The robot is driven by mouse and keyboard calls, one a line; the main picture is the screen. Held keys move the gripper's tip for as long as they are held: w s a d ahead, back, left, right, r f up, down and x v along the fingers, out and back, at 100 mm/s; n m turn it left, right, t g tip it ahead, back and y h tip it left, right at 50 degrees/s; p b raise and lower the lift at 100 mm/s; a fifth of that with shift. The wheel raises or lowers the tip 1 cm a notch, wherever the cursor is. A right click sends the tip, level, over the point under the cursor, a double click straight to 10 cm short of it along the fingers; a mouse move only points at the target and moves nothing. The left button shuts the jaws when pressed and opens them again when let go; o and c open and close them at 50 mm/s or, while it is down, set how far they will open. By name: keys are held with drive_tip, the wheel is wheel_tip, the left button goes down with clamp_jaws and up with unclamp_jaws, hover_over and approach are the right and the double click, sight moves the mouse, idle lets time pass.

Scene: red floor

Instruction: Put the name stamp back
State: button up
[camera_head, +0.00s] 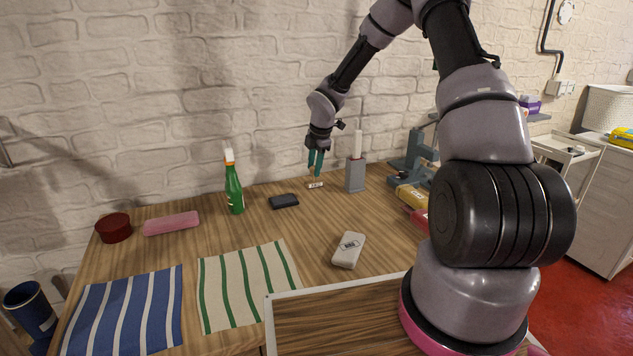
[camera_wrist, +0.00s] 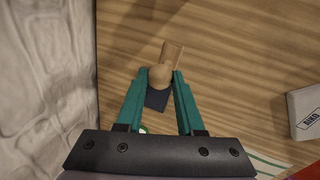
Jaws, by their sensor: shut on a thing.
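My gripper (camera_head: 315,168) points down near the back of the wooden table, left of a grey holder. In the wrist view its teal fingers (camera_wrist: 161,83) are closed on the round knob of a light wooden name stamp (camera_wrist: 172,52). The stamp's body extends past the fingertips, toward the top of that view. In the head view a small pale piece with dark lettering (camera_head: 315,185) shows just below the fingertips. I cannot tell whether it is part of the stamp or whether it touches the table. A white block with a lettered label (camera_head: 347,252) lies nearer the front.
A dark pad (camera_head: 284,201) and a green bottle (camera_head: 234,187) stand left of my gripper. The grey holder (camera_head: 355,177) holds a white stick; a blue-grey microscope (camera_head: 414,158) is farther right. Striped cloths (camera_head: 247,285) cover the front left. Wood is clear around the white block.

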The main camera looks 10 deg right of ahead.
sight(314, 178)
drive_tip(key=shift+f, duration=2.25)
drive_tip(key=shift+f, duration=0.15)
drive_tip(key=o, duration=1.1)
drive_tip(key=shift+c, duration=0.2)
